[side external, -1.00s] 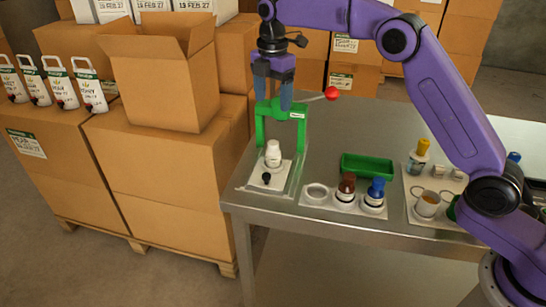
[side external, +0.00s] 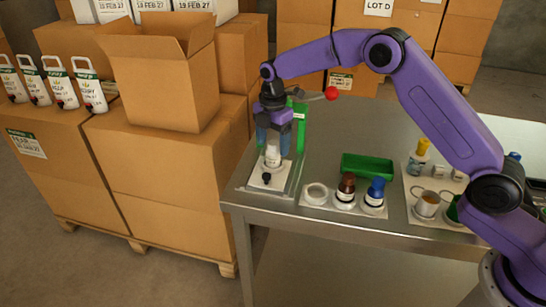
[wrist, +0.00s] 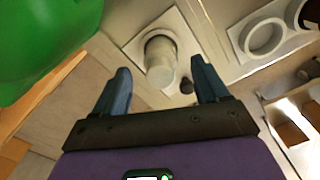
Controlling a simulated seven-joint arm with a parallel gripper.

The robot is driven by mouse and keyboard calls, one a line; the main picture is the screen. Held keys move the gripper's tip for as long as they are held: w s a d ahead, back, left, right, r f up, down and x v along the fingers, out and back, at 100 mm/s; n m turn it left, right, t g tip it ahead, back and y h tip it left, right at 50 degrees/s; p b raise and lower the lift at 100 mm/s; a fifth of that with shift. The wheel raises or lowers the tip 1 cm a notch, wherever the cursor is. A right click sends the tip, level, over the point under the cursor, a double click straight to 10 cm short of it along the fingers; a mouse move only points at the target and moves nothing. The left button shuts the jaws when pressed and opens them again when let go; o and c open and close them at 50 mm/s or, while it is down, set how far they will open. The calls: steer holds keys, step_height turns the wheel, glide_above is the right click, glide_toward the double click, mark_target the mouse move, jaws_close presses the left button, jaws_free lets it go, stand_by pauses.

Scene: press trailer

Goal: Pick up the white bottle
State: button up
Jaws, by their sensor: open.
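The white bottle (side external: 272,157) stands upright on the white base plate (side external: 262,183) of the green press (side external: 301,112) at the table's left end. My gripper (side external: 273,145) is lowered over it, pointing down, with its blue fingers around or beside the bottle's upper part. In the wrist view, the bottle (wrist: 160,60) lies ahead of and between the two open blue fingers (wrist: 160,85). I see no finger touching it. A small black knob (side external: 266,178) sits in front of the bottle on the plate. My arm hides part of the press.
The press lever with a red ball (side external: 331,93) sticks out to the right above. A white holder with an empty ring (side external: 316,192), a brown bottle (side external: 346,187) and a blue-capped bottle (side external: 376,192) is to the right. A green tray (side external: 367,167) lies behind. Cartons (side external: 150,150) stand left.

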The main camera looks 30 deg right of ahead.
mark_target(273, 156)
steer(key=shift+f, duration=1.9)
steer(key=c, duration=1.3)
steer(key=shift+r, duration=0.15)
